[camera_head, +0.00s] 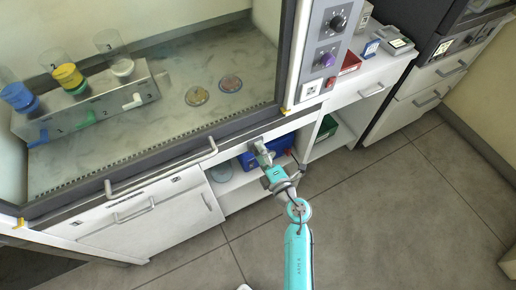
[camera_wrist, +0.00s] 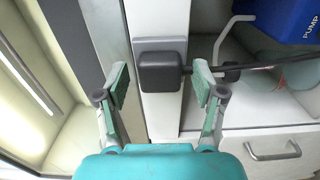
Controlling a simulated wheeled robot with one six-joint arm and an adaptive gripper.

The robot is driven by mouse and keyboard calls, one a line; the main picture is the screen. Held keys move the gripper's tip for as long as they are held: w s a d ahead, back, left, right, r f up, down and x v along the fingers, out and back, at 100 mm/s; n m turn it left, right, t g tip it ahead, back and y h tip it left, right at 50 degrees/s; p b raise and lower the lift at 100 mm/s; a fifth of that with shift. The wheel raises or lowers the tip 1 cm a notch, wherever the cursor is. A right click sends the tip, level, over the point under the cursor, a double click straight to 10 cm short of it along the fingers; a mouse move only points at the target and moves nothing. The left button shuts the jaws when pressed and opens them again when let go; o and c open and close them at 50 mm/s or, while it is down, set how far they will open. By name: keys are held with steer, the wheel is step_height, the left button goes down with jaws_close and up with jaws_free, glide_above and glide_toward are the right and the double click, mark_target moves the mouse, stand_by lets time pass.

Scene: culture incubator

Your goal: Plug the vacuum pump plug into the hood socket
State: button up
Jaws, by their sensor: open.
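The blue vacuum pump (camera_wrist: 280,18), lettered "PUMP", is at the top right of the wrist view; in the head view the blue pump (camera_head: 284,147) sits on the shelf below the hood, partly behind my arm. A dark grey block (camera_wrist: 160,70), seemingly the plug, lies against a white panel with a dark cable running right from it. My gripper (camera_wrist: 160,75) is open, its fingers to either side of the block in the picture; I cannot tell whether they touch it. In the head view my gripper (camera_head: 260,149) is at the hood's front edge.
The hood (camera_head: 160,110) holds cups on a white rack (camera_head: 110,105) and two round dishes. A control panel (camera_head: 326,45) stands at its right. A cabinet door (camera_head: 150,220) is below left, a drawer handle (camera_wrist: 272,150) at the wrist view's lower right. The floor is mostly clear.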

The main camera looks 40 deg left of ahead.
steer(key=shift+c, duration=0.3)
jaws_close()
steer(key=shift+d, duration=0.15)
steer(key=shift+v, duration=2.9)
steer(key=shift+r, duration=0.1)
